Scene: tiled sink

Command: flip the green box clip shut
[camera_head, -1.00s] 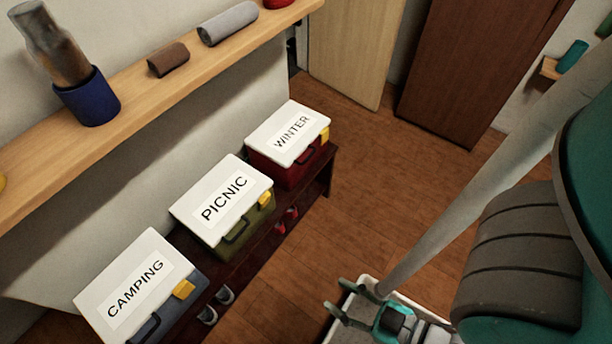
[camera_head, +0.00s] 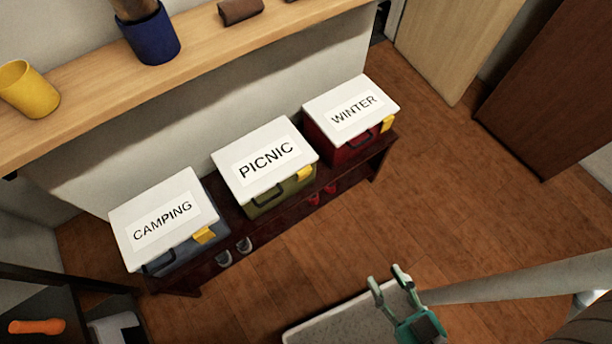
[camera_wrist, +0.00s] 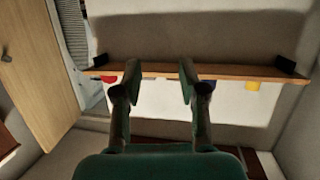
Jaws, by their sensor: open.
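The green box (camera_head: 282,194) has a white lid marked PICNIC (camera_head: 265,158) and stands in the middle of three boxes on a low dark bench. Its yellow clip (camera_head: 305,173) is at the front right of the lid edge; whether it is fully latched is too small to tell. My gripper (camera_head: 388,279) is open and empty, in front of the bench and to the right of the green box, well apart from it. In the wrist view my open gripper (camera_wrist: 188,75) points toward a wall shelf, and the green box cannot be made out.
A blue box marked CAMPING (camera_head: 170,258) stands left and a red box marked WINTER (camera_head: 345,148) right on the bench (camera_head: 228,215). A wooden shelf (camera_head: 235,65) with a yellow cup (camera_head: 28,88) overhangs behind. Floor (camera_head: 440,200) to the right is clear.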

